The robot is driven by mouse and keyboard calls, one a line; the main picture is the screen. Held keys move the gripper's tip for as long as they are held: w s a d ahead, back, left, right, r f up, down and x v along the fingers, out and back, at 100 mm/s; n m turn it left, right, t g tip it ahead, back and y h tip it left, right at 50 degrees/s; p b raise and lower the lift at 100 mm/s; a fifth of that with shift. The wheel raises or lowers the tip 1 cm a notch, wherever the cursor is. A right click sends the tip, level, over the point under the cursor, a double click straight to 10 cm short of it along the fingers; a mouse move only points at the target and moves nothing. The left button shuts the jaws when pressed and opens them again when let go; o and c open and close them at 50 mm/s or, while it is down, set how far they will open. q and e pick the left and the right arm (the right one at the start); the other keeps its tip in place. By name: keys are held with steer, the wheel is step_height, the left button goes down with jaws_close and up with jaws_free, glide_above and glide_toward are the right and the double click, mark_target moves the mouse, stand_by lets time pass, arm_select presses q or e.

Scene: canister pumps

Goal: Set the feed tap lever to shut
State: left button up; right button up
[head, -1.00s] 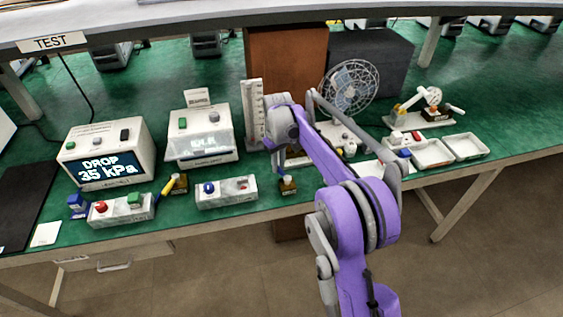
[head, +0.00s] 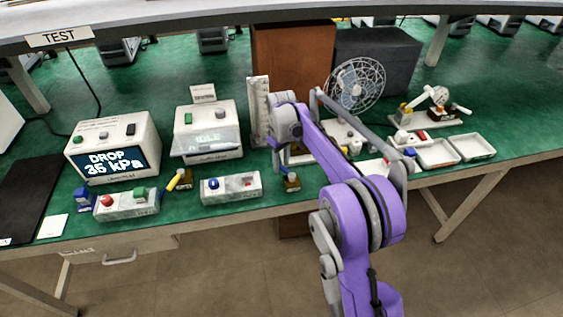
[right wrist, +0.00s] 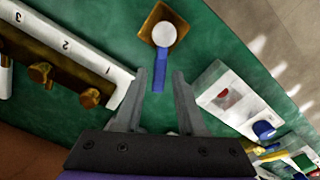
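A tap stands at the front of the bench, with a brass-coloured base (head: 292,184), a pale round top and a blue lever (right wrist: 160,72). Whether this is the feed tap, I cannot read. In the right wrist view its base (right wrist: 176,17) is beyond my right gripper (right wrist: 160,80), and the lever points back between the fingertips. The fingers are apart, one on each side of the lever, with gaps showing. In the head view my right gripper (head: 279,158) is near the tap, partly hidden by my own arm. My left gripper is out of view.
A white box with a blue knob (head: 213,184) stands left of the tap; it also shows in the right wrist view (right wrist: 220,92). A yellow-levered tap (head: 178,181) is farther left. A numbered white panel (right wrist: 85,50) is close to my gripper. A fan (head: 354,84) stands behind.

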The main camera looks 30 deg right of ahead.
mark_target(281, 166)
steer(key=shift+o, duration=0.4)
step_height(281, 166, up, 11)
steer(key=p, duration=0.1)
steer(key=shift+f, duration=0.1)
stand_by(0.4)
steer(key=s+a+r+m+t+p, duration=0.1)
steer(key=s+a+r, duration=0.15)
steer(key=s, duration=0.45)
steer(key=s+a+r+m+t+p, duration=0.1)
steer(key=s+a+t, duration=0.1)
steer(key=s+a, duration=0.35)
steer(key=s+a+f, duration=0.1)
steer(key=s+f, duration=0.1)
steer(key=s, duration=0.4)
steer(key=s+a+f+m+t+p, duration=0.1)
steer(key=s+f, duration=0.2)
steer(key=s, duration=0.3)
steer(key=s+a+f+t+p, duration=0.1)
steer(key=s+f, duration=0.1)
steer(key=s, duration=0.4)
steer(key=shift+s+f, duration=0.3)
steer(key=shift+f, duration=0.05)
